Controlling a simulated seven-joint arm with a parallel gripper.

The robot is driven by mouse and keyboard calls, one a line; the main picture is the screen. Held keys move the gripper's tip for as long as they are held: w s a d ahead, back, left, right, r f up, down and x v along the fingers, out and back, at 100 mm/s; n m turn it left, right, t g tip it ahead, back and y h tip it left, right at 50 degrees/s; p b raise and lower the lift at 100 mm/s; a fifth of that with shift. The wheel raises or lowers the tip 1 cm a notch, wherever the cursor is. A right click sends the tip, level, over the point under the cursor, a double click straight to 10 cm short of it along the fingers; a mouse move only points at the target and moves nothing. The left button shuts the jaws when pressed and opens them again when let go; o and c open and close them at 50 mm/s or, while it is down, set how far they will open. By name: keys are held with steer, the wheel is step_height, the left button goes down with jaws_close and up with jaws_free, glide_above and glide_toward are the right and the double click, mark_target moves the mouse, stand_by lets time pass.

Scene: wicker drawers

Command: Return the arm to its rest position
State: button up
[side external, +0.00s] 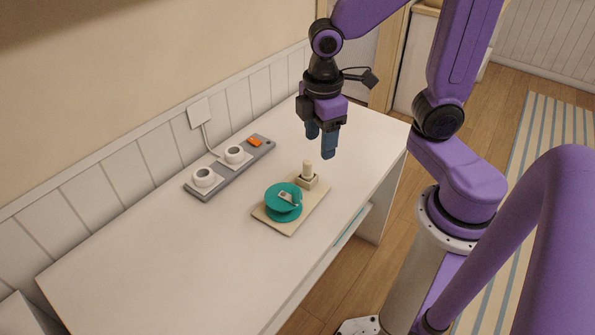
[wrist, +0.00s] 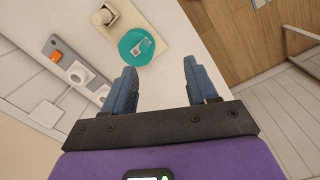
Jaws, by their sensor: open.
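My gripper (side external: 321,142) hangs above the white table (side external: 215,245), fingers pointing down, open and empty. It is apart from the things on the table, above and a little beyond the small board in the side view. In the wrist view the two blue fingers of my gripper (wrist: 160,82) stand wide apart with bare table between them. My purple arm reaches up from its base at the right of the side view and bends down to the gripper.
A tan board (side external: 287,228) carries a teal spool (side external: 283,207) and a cream peg on a block (side external: 307,178). A grey power strip (side external: 218,178) with an orange switch (side external: 255,142) lies by the wall. The table's front is clear.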

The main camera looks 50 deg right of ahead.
steer(key=s+r+y, duration=0.1)
steer(key=s, duration=1.1)
steer(key=shift+s+a+r, duration=0.15)
steer(key=shift+s, duration=0.1)
